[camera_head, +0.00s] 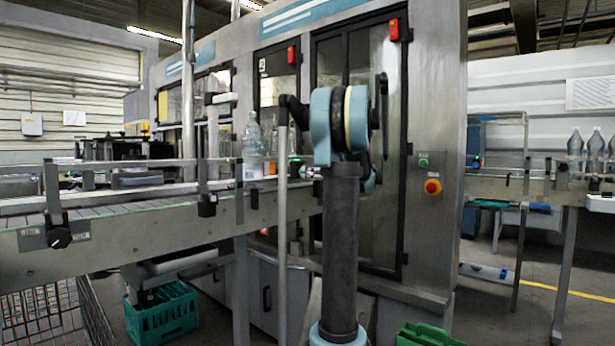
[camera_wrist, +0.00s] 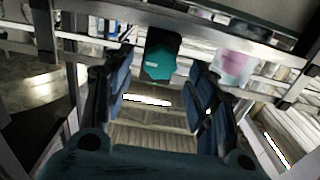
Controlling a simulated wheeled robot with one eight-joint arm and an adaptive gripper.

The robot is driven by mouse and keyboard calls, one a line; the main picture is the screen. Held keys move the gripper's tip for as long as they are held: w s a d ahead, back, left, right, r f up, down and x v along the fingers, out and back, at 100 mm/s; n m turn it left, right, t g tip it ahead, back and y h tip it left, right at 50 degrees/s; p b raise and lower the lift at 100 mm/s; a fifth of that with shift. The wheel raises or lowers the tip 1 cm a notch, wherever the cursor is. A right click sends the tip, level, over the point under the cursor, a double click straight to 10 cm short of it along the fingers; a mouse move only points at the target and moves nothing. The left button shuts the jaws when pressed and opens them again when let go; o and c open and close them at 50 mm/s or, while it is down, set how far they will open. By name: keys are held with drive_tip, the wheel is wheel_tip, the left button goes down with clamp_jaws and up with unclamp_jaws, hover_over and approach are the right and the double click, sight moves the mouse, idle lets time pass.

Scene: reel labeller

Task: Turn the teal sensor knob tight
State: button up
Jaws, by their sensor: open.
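The teal knob (camera_wrist: 160,62) shows in the wrist view at top centre, a faceted teal piece with a small pale mark, on a dark body below a metal rail. My gripper (camera_wrist: 161,80) is open, with one dark blue finger to the left of the knob and one to the right. Gaps show between the knob and both fingers, so neither appears to touch it.
The conveyor (camera_head: 140,227) with guard rails runs along the labelling machine (camera_head: 436,80). Clear bottles (camera_head: 253,140) stand on it behind my arm. A pink-white label (camera_wrist: 234,66) shows right of the knob. Green crates (camera_head: 162,315) sit on the floor.

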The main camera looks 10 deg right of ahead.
drive_tip(key=shift+x, duration=1.15)
drive_tip(key=shift+c, duration=0.2)
drive_tip(key=c, duration=1)
